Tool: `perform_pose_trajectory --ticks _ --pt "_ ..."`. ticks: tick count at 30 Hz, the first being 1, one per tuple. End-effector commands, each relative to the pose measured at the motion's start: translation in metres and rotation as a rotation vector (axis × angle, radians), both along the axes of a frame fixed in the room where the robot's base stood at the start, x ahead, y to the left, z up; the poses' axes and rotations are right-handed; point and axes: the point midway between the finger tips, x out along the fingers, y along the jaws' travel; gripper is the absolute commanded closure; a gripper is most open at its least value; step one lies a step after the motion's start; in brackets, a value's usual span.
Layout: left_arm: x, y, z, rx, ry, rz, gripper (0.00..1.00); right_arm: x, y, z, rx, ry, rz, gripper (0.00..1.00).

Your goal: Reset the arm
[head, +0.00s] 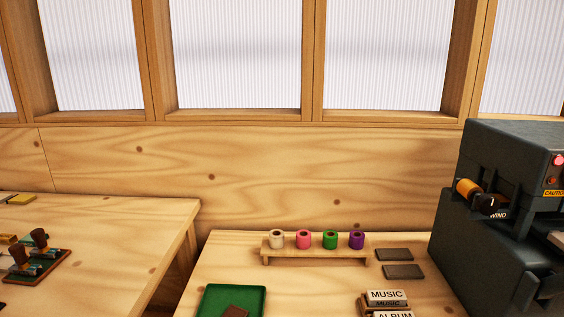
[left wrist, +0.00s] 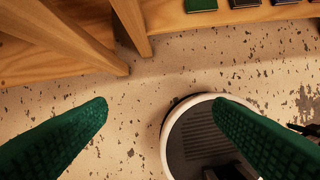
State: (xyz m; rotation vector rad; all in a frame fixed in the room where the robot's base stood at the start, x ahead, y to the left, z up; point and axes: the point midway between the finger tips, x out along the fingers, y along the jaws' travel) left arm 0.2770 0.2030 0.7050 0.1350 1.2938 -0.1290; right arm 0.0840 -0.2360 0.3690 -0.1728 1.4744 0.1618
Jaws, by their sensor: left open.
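My left gripper (left wrist: 160,108) shows in the left wrist view as two green textured fingers, spread wide apart with nothing between them. It points down over the speckled floor, and my round base lies below and behind its right finger. Neither gripper shows in the head view, and my right gripper is in no view. Cream (head: 277,239), pink (head: 303,239), green (head: 330,240) and purple (head: 356,240) foil rolls stand in a row on a small wooden rack (head: 315,257) on the right table.
A dark machine (head: 497,215) with an orange roll stands at the right. A green tray (head: 210,300), dark blocks (head: 403,271) and a MUSIC label block (head: 387,296) lie on the right table (head: 300,290). A second table (head: 110,240) stands left, across a gap. Wooden table legs (left wrist: 130,25) border the floor.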

Motion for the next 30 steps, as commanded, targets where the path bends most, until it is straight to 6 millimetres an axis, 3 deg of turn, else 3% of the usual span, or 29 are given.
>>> perform_pose_trajectory --ticks 8,12,18,24,30 --pt "-0.011 0.000 -0.123 0.005 0.056 -0.009 0.24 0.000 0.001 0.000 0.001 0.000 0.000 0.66" --pt "-0.038 0.004 -0.197 0.009 0.090 -0.015 0.24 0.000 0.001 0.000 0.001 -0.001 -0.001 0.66" --pt "-0.102 0.014 -0.281 0.015 0.136 -0.027 0.24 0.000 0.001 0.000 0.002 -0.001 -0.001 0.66" --pt "-0.164 0.026 -0.324 0.021 0.169 -0.035 0.24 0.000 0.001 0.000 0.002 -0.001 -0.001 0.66" --pt "-0.191 0.032 -0.336 0.023 0.180 -0.039 0.24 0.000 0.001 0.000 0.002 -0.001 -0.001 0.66"
